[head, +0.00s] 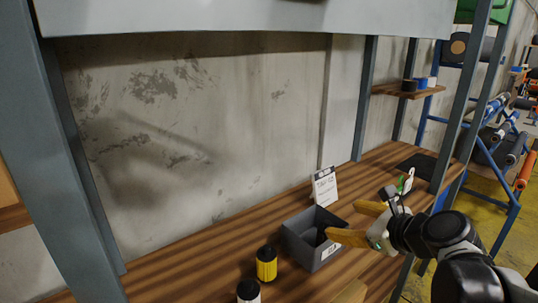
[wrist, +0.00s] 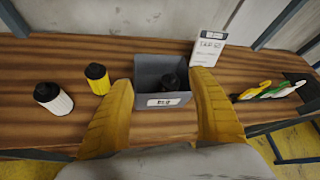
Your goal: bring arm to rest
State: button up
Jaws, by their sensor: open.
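My gripper (head: 360,224) reaches in from the right over the wooden bench in the head view. Its two yellow fingers are apart with nothing between them; they also show in the wrist view (wrist: 160,115). The grey bin (head: 312,238) stands on the bench just beyond the fingers. In the wrist view the bin (wrist: 147,72) shows between the fingers, with a dark object (wrist: 171,84) inside it. My arm is stretched out over the bench.
A yellow bottle with a black cap (head: 266,264) and a white one (head: 249,292) stand left of the bin. A white sign (head: 324,186) stands behind it. Several coloured tools (wrist: 268,90) lie right of the bin. Steel posts (head: 62,150) frame the bench (head: 200,262).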

jog(key=s+a+f+n+g+h, duration=0.1)
jog(key=s+f+n+g+h, duration=0.1)
jog(key=s+n, duration=0.6)
jog(key=s+f+n+g+h, duration=0.2)
jog(key=s+n, duration=0.6)
jog(key=n, duration=1.1)
notch_tip(320, 180, down, 2)
jog(key=shift+s+a+f+h, duration=0.1)
jog(key=shift+s+a+h, duration=0.2)
jog(key=shift+s+a, duration=0.1)
